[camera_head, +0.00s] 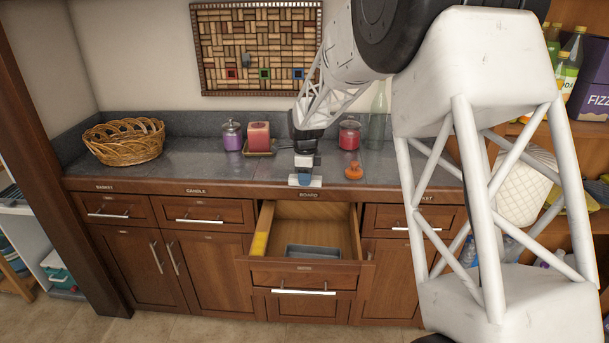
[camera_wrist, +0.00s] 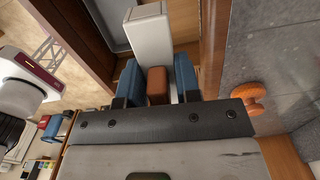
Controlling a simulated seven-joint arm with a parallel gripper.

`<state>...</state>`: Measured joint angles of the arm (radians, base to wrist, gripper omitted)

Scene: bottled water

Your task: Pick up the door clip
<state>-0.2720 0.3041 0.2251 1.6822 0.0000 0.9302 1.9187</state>
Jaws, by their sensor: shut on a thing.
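My gripper (camera_head: 304,178) is above the front edge of the counter, over the open drawer. In the wrist view its two blue fingers (camera_wrist: 158,72) are shut on a white block-shaped piece, which I take to be the door clip (camera_wrist: 150,35). A brown block (camera_wrist: 157,86) shows between the fingers, against the white piece; I cannot tell if it is part of it. In the head view the clip's white end (camera_head: 316,182) shows beside the blue finger. The fingers hide part of the clip.
An orange knob-like object (camera_head: 354,171) stands on the counter right of my gripper. Candles (camera_head: 349,135), a green bottle (camera_head: 378,118) and a wicker basket (camera_head: 124,142) stand behind.

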